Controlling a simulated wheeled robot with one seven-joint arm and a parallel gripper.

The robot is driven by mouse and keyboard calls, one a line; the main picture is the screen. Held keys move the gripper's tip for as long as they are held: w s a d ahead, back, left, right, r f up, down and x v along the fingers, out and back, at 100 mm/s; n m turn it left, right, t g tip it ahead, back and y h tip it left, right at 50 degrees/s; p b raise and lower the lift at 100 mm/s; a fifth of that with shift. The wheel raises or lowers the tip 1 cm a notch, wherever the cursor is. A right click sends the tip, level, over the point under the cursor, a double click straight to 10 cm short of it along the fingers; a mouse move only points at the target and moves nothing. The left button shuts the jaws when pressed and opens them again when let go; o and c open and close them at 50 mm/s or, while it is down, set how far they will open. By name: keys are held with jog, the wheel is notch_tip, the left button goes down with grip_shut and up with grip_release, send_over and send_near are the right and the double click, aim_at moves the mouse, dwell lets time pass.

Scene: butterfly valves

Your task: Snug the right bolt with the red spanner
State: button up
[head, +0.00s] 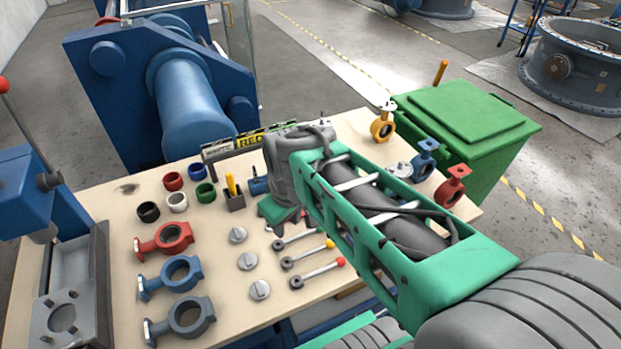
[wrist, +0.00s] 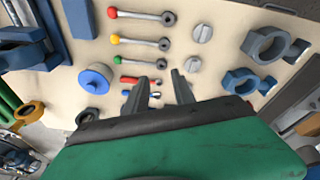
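My gripper (wrist: 161,76) is open, its two dark fingers apart and pointing down at the bench; in the head view its green body (head: 280,210) hangs over the middle of the bench. Just by the fingertips lie small tools: a red one (wrist: 130,79), possibly the red spanner, and a blue-ended one (wrist: 155,95). Nothing is clearly held between the fingers. The red tool is mostly hidden by my gripper in the head view. I cannot pick out the right bolt.
Red (head: 163,241), blue (head: 172,277) and grey (head: 182,317) valve bodies lie left of several grey discs (head: 247,261). Coloured rings (head: 173,181) and a small holder (head: 236,200) stand behind. A grey fixture (head: 70,300) is far left. A green bin (head: 465,115) is beyond the bench.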

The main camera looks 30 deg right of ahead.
jog(key=w+d+f+n+g+p, duration=0.1)
jog(key=w+d+f+n, duration=0.1)
jog(key=w+d+n, duration=0.1)
jog(key=w+d+f+n+p, duration=0.1)
jog(key=w+d+f+n, duration=0.2)
jog(key=w+n, duration=0.3)
jog(key=w+d+f+n+g+p, duration=0.1)
jog(key=w+d+f+n+p, duration=0.1)
jog(key=w+n, duration=0.3)
jog(key=shift+w+d+f+g, duration=0.1)
jog(key=shift+d+f+g, duration=0.1)
jog(key=shift+d, duration=0.25)
jog(key=shift+d+f+g, duration=0.1)
jog(key=shift+d+f, duration=0.05)
jog(key=shift+d, duration=0.3)
notch_tip(320, 180, down, 9)
jog(key=b, duration=0.5)
jog(key=shift+r+b, duration=0.15)
jog(key=shift+b, duration=0.15)
jog(key=shift+c, duration=0.2)
grip_shut()
